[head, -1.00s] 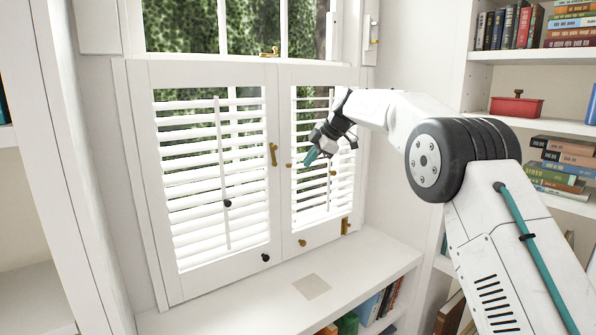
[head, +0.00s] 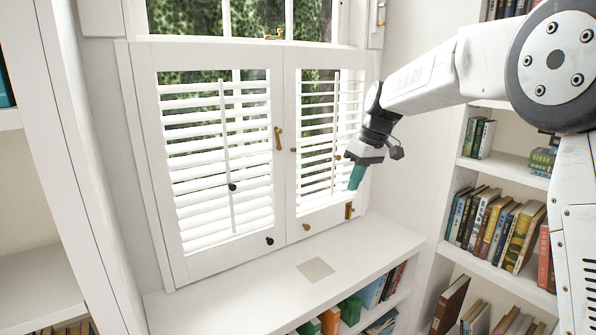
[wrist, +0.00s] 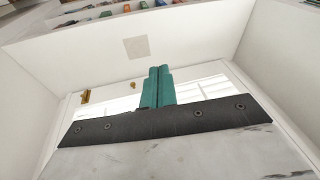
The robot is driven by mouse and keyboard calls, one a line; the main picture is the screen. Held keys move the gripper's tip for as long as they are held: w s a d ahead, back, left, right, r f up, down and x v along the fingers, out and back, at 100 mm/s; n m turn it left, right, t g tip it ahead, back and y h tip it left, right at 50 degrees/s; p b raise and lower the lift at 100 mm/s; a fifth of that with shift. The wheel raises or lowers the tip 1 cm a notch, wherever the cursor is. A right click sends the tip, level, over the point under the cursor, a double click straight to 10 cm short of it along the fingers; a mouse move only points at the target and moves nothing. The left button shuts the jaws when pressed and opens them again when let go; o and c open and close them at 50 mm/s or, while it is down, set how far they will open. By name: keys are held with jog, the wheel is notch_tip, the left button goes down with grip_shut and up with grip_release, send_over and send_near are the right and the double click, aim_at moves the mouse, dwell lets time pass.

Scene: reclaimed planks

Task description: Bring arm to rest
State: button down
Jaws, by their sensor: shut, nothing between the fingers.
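My gripper (head: 356,178) hangs in front of the right shutter panel in the head view, its teal fingers pointing down above the window bench. In the wrist view the teal fingers (wrist: 154,86) are side by side and shut, with nothing between them. My white arm reaches in from the right of the head view and hides part of the right-hand bookcase. The gripper appears clear of the shutters, though the exact gap cannot be told.
The white shutters (head: 218,170) have knobs and brass latches (head: 278,138). The bench top (head: 270,285) below is bare except for a flat beige square (head: 316,269). A bookcase (head: 449,190) with many books stands at the right, and another shelf unit (head: 40,200) at the left.

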jog(key=s+d+f+m+h, duration=0.1)
jog(key=s+d, duration=0.3)
jog(key=s, duration=1)
jog(key=s+d+f+m+h, duration=0.1)
jog(key=s+d+m, duration=0.3)
jog(key=s, duration=1.1)
jog(key=s+d+m+h, duration=0.1)
jog(key=s+d+m, duration=0.2)
jog(key=s, duration=1.2)
jog(key=shift+d+f+t, duration=0.4)
jog(key=shift+d, duration=0.1)
jog(key=shift+f, duration=0.1)
